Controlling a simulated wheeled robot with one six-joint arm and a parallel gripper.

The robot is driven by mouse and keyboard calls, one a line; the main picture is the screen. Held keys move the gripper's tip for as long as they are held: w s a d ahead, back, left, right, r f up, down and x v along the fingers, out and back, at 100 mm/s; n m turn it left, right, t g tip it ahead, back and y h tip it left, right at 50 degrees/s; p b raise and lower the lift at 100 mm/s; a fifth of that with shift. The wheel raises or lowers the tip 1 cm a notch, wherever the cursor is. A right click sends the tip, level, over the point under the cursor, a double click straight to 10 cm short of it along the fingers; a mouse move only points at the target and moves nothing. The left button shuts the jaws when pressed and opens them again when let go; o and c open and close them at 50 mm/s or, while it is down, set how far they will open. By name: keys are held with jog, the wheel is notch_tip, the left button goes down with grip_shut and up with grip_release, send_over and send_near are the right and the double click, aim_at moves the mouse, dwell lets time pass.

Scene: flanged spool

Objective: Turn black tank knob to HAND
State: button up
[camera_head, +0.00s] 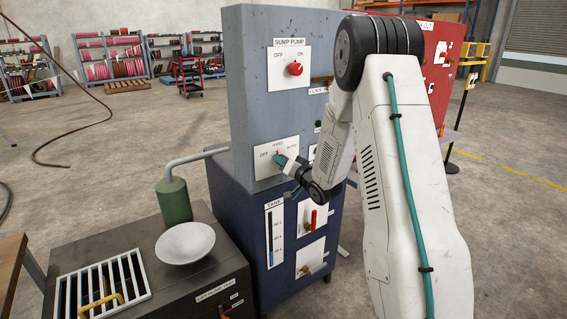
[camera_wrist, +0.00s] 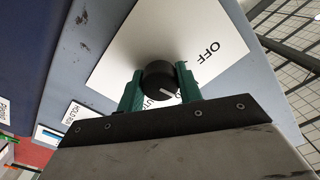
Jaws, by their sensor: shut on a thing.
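The black tank knob (camera_wrist: 158,80) sits on a white plate (camera_wrist: 140,40) in the wrist view. My gripper (camera_wrist: 159,88) is shut on it, one green finger on each side. The knob's white mark points down and slightly right, between OFF and the partly covered AUTO. HAND is mostly hidden there by my gripper. In the head view my gripper (camera_head: 279,162) reaches the same plate (camera_head: 262,166), marked OFF, HAND and AUTO; the knob is largely hidden behind the fingers.
A red sump pump knob (camera_head: 295,69) is above on the grey panel (camera_head: 252,100). Below are a tank gauge (camera_head: 274,235) and a red-handled valve (camera_head: 313,220). A white bowl (camera_head: 185,243) and green cylinder (camera_head: 174,200) stand at lower left.

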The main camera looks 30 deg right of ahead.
jog(key=shift+m, duration=0.8)
jog(key=o, duration=1)
jog(key=s, duration=0.8)
jog(key=shift+d, duration=0.2)
jog(key=shift+w, duration=0.1)
